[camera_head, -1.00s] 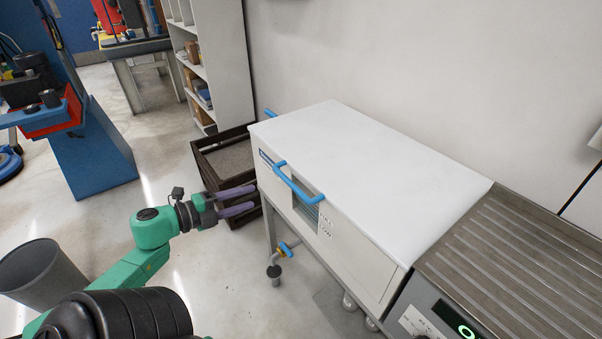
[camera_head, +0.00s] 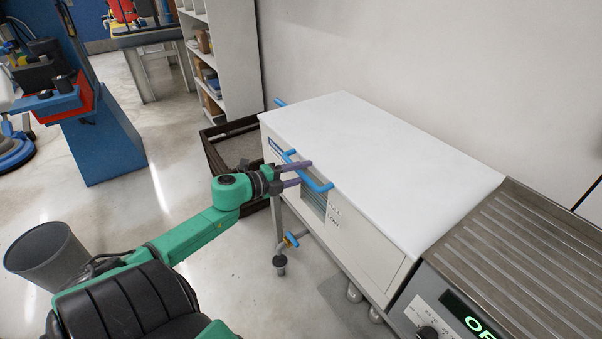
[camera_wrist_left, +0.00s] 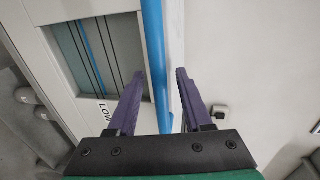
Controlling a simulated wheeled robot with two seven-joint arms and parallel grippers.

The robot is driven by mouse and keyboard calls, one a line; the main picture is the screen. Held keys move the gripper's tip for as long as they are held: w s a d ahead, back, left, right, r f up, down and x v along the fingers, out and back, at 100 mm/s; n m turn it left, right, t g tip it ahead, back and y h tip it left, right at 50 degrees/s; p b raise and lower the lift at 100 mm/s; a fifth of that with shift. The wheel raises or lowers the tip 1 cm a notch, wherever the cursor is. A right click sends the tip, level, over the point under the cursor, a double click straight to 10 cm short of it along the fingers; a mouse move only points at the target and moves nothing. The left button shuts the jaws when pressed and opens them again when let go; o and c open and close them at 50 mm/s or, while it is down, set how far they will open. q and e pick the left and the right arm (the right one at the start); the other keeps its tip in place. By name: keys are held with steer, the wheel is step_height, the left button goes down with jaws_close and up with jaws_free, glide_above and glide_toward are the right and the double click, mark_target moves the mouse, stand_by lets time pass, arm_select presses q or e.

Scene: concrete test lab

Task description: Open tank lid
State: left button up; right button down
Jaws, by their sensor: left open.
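The tank (camera_head: 345,215) is a white box on a stand against the wall. Its flat white lid (camera_head: 390,145) lies closed on top. A blue bar handle (camera_head: 318,185) sits at the lid's front edge. My left gripper (camera_head: 304,173) is open at the handle. In the left wrist view the blue handle (camera_wrist_left: 153,50) runs between the two purple fingers of the left gripper (camera_wrist_left: 160,85), nearer the left finger. Whether a finger touches it I cannot tell. My right gripper is not in view.
A ribbed metal unit (camera_head: 530,265) with a green display stands right of the tank. A dark crate (camera_head: 235,150) is behind the tank's left end. A valve with a blue lever (camera_head: 291,239) hangs below. A grey bin (camera_head: 45,262) stands on the open floor at left.

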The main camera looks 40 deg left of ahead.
arm_select(q)
jaws_close()
stand_by(1.3)
